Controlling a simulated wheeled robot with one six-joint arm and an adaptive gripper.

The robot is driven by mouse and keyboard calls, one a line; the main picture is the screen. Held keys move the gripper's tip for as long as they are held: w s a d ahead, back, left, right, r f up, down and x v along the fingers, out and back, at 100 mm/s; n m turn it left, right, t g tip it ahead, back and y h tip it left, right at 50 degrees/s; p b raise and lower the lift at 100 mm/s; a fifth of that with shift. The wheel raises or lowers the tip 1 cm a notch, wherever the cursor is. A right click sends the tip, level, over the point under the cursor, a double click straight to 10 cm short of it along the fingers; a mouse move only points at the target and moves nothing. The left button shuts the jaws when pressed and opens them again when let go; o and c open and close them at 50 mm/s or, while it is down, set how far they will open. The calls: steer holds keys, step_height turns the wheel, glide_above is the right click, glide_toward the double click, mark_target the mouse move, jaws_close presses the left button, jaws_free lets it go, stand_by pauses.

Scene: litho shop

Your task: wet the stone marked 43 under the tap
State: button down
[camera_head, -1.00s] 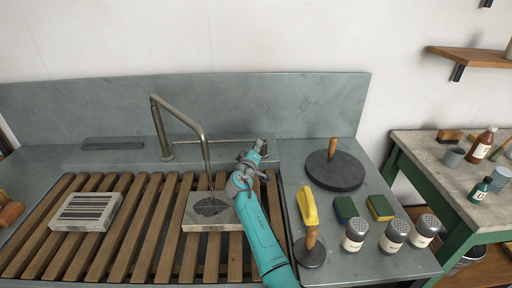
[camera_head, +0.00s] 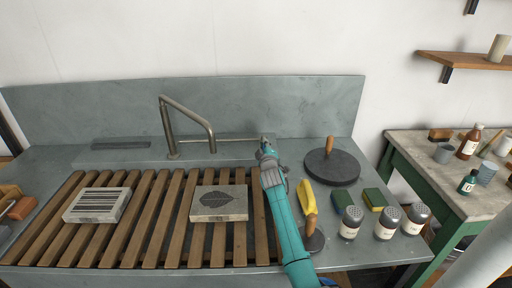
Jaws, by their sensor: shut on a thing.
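A grey stone block with a dark leaf drawing (camera_head: 220,203) lies on the wooden slats, in front of and below the tap. A second stone with dark stripes (camera_head: 97,205) lies on the slats at the left. No number can be read on either stone. The metal tap (camera_head: 187,112) bends over toward the leaf stone, and no water stream shows at its spout. A thin horizontal tap lever (camera_head: 236,140) runs right from its base. My gripper (camera_head: 265,146) is shut at the lever's right end; the fingers are small and partly hidden by my wrist.
Right of my arm lie a yellow-handled tool (camera_head: 306,196), a dark round disc with a wooden knob (camera_head: 332,168), two sponges (camera_head: 374,199) and several shakers (camera_head: 387,222). The slatted rack (camera_head: 146,220) is bare between the stones. A side table (camera_head: 440,172) with bottles stands right.

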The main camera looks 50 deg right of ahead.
steer(key=shift+s+d+f+n+y, duration=0.1)
steer(key=shift+s+f+n+y, duration=0.1)
steer(key=shift+f+n+y, duration=0.15)
stand_by(0.3)
steer(key=c, duration=1.2)
jaws_free()
steer(key=shift+r+t, duration=0.1)
steer(key=shift+t, duration=0.3)
steer(key=shift+r, duration=0.1)
steer(key=v, duration=1.2)
steer(key=shift+r, duration=0.1)
